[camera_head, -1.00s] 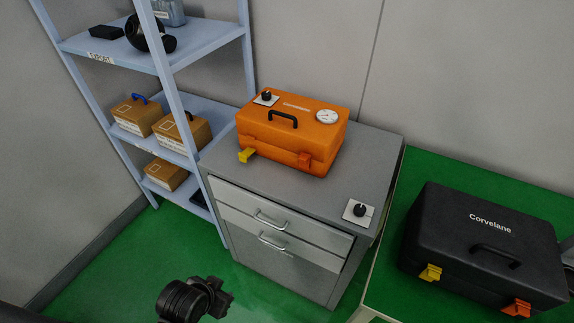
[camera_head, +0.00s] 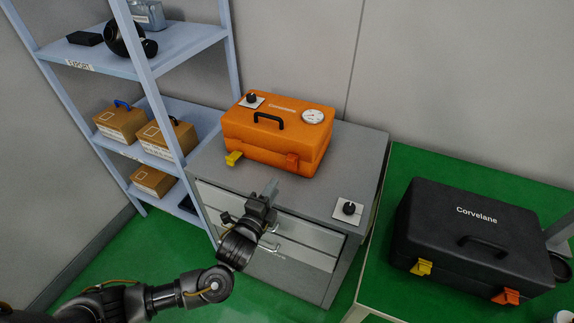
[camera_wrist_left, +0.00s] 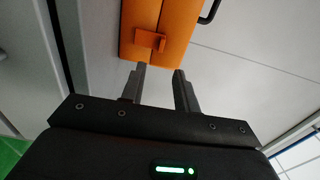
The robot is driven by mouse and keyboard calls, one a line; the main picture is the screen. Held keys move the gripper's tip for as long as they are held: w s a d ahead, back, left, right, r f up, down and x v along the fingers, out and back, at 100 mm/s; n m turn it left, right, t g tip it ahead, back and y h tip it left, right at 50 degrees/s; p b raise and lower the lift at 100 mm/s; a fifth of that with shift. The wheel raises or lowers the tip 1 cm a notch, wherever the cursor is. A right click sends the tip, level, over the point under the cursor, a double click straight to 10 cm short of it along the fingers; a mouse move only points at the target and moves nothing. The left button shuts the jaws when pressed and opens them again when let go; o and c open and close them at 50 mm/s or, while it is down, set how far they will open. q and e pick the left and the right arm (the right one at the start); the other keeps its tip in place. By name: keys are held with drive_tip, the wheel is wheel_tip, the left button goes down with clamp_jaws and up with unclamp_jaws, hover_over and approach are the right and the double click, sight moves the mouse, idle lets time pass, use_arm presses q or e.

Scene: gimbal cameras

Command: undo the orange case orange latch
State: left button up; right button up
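The orange case (camera_head: 277,140) sits on the grey cabinet top, lid closed. Its orange latch (camera_head: 292,160) is at the right of the front face; a yellow latch (camera_head: 234,158) sticks out at the left. My left gripper (camera_head: 271,186) is in front of the case, short of the orange latch and below it in the head view. In the left wrist view the gripper (camera_wrist_left: 161,72) has its two fingers apart with nothing between them. The orange latch (camera_wrist_left: 150,41) shows just beyond the fingertips, apart from them. My right gripper is not in view.
The grey cabinet (camera_head: 345,178) has drawers with handles under my left wrist. A black knob on a white plate (camera_head: 348,208) is on its right part. A black case (camera_head: 470,240) lies on the green table at right. Blue shelves (camera_head: 185,60) with boxes stand left.

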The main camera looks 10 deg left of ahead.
use_arm(q)
drive_tip(key=p+x, duration=0.1)
drive_tip(key=x, duration=0.9)
drive_tip(key=shift+w+d+r, duration=0.1)
drive_tip(key=shift+w, duration=0.3)
clamp_jaws()
